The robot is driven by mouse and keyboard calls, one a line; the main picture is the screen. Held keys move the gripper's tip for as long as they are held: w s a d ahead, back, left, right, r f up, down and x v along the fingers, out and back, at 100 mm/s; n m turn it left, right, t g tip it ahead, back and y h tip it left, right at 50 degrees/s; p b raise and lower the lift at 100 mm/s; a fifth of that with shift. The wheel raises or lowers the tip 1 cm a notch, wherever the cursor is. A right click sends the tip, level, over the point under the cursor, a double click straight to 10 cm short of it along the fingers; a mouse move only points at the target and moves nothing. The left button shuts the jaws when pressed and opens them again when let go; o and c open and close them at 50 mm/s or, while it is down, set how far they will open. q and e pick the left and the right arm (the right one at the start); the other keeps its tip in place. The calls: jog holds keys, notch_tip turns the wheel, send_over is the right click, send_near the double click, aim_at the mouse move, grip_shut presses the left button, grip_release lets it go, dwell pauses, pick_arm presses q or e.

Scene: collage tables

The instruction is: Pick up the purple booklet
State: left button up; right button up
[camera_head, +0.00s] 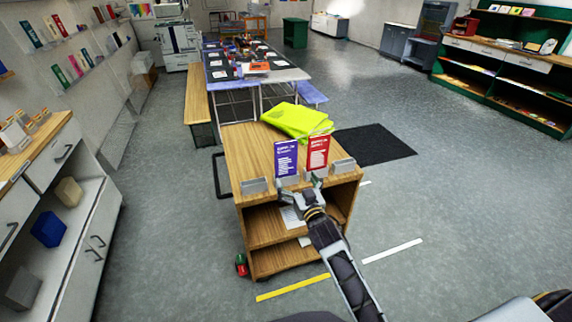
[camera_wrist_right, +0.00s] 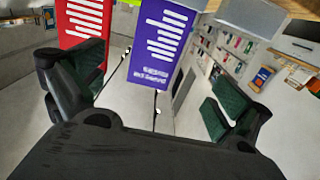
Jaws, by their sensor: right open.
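The purple booklet (camera_head: 286,158) stands upright in a holder on the front part of the wooden shelf unit's top (camera_head: 238,145). A red booklet (camera_head: 318,152) stands just right of it. My right gripper (camera_head: 302,184) is open, in front of the unit's front edge, close below the two booklets. In the right wrist view the purple booklet (camera_wrist_right: 164,42) appears beyond the gap between the open fingers (camera_wrist_right: 155,85); nothing is gripped. The red booklet (camera_wrist_right: 86,22) is partly behind the left finger there. My left gripper is not in view.
Grey holders (camera_head: 254,186) (camera_head: 343,166) stand at both sides of the booklets. A yellow-green folded item (camera_head: 297,120) lies behind them. A cabinet (camera_head: 75,215) stands at the left. The floor to the right (camera_head: 450,200) is free.

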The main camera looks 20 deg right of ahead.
aim_at(287, 160)
jog(key=shift+w+a, duration=0.1)
jog(key=shift+w, duration=3.4)
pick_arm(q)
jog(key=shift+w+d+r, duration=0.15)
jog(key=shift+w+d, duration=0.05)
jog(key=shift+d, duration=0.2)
pick_arm(e)
jog(key=shift+w, duration=0.1)
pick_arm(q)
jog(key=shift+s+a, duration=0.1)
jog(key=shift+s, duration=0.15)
pick_arm(e)
jog(key=shift+w, duration=0.2)
jog(key=shift+w+r+p, duration=0.1)
jog(key=shift+w+p, duration=0.2)
jog(key=shift+w, duration=1.2)
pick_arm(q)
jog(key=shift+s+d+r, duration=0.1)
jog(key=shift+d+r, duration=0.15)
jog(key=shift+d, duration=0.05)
pick_arm(e)
jog(key=shift+w, duration=0.9)
